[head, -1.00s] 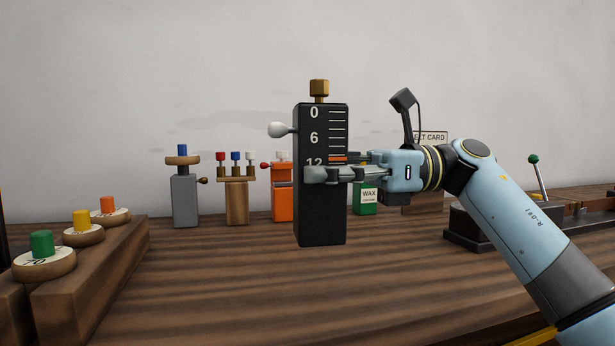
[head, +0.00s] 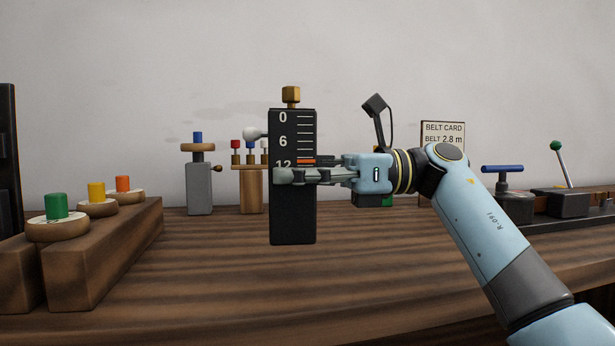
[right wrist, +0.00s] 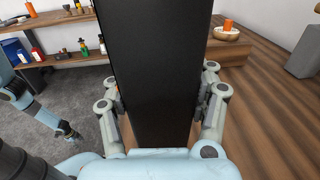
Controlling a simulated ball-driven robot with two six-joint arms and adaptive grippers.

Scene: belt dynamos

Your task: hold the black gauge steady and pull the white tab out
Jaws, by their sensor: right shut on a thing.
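The black gauge (head: 292,220) stands upright in the head view, with a white scale, a red mark near 12 and a brass knob on top. A white rounded tab (head: 255,133) sticks out of its upper left side. My right gripper (head: 283,176) is shut around the gauge below its middle. In the right wrist view the gauge (right wrist: 158,70) fills the space between the fingers; the tab is hidden there. Whether its foot touches the bench is unclear. My left gripper (right wrist: 68,131) hangs low at the left of that view, away from the gauge; its jaws are too small to judge.
The wooden bench (head: 190,285) is mostly clear around the gauge. A stepped wooden block (head: 110,240) with coloured-topped weights stands left. Behind are a grey stand (head: 199,190), a wooden stand (head: 249,190) and a belt card (head: 443,135). A blue-handled device (head: 508,200) stands right.

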